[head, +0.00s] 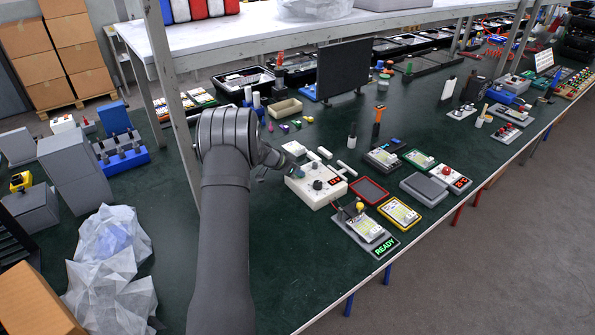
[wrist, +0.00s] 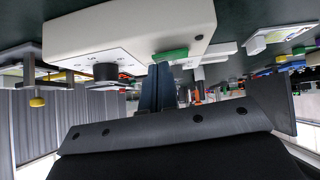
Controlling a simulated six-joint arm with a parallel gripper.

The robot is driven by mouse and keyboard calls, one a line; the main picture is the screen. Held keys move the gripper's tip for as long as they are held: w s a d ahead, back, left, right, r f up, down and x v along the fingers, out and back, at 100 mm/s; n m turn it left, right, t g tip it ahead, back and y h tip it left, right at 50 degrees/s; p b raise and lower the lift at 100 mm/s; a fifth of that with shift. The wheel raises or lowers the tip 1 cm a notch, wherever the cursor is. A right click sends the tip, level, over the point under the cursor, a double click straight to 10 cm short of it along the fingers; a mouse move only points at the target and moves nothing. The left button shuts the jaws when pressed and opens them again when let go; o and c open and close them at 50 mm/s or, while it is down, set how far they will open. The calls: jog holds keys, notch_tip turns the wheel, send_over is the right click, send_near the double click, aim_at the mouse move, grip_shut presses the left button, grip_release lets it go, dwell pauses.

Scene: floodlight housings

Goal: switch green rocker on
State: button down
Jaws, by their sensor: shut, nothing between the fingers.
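The green rocker (wrist: 170,55) shows in the wrist view, on the face of a white control box (wrist: 90,28) that appears upside down there. My gripper (wrist: 160,70) is shut and empty, its dark blue fingertips close to the rocker. I cannot tell whether they touch it, or which way the rocker is tipped. In the head view the white box (head: 306,196) stands on the green table, with my gripper (head: 296,173) over its back left part. The rocker is not clear there.
The box also carries a black knob (head: 317,184) and a red display (head: 335,181). A red-rimmed tray (head: 384,197), a yellow-framed device (head: 400,212) and a READY sign (head: 386,246) lie to the right. A dark upright panel (head: 344,70) stands behind.

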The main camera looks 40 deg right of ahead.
jog(key=shift+s+a+f+t, duration=0.1)
jog(key=shift+s+f+t, duration=0.15)
jog(key=shift+f+t, duration=0.15)
jog(key=shift+s+f, duration=0.25)
jog(key=shift+f, duration=0.15)
jog(key=shift+w+a, duration=0.1)
jog(key=shift+w+r, duration=0.35)
jog(key=shift+w, duration=0.35)
jog(key=shift+r, duration=0.45)
jog(key=r, duration=0.1)
jog(key=s+r, duration=0.1)
jog(key=r, duration=0.1)
jog(key=shift+r+m, duration=0.1)
jog(key=shift+m, duration=0.2)
jog(key=s+v, duration=0.1)
jog(key=v, duration=0.9)
jog(key=shift+r, duration=0.2)
